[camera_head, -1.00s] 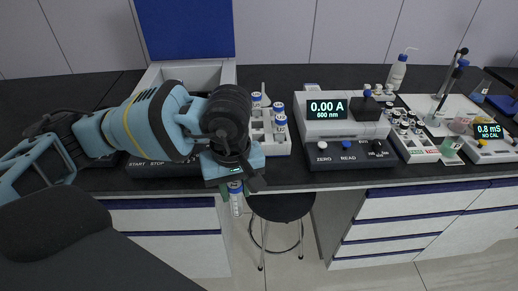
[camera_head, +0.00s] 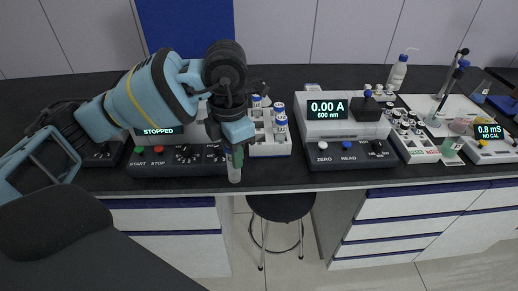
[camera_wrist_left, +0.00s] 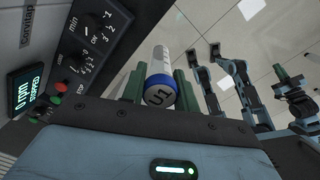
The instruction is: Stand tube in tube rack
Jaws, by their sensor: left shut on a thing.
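My left gripper (camera_head: 236,150) is shut on a tube (camera_head: 234,170), which hangs upright below the fingers in front of the bench-top machine. In the left wrist view the tube's blue cap (camera_wrist_left: 160,91) reads U1 and sits between the green finger pads. The white tube rack (camera_head: 270,150) stands on the bench just right of and behind the gripper. It holds several blue-capped tubes (camera_head: 280,126) and shows some empty holes. The gripper and arm hide the rack's left edge.
The machine (camera_head: 185,155) with START and STOP buttons reads STOPPED. Right of the rack stands a photometer (camera_head: 345,130) reading 0.00 A, then a vial tray (camera_head: 420,150). A stool (camera_head: 281,207) stands below the bench edge.

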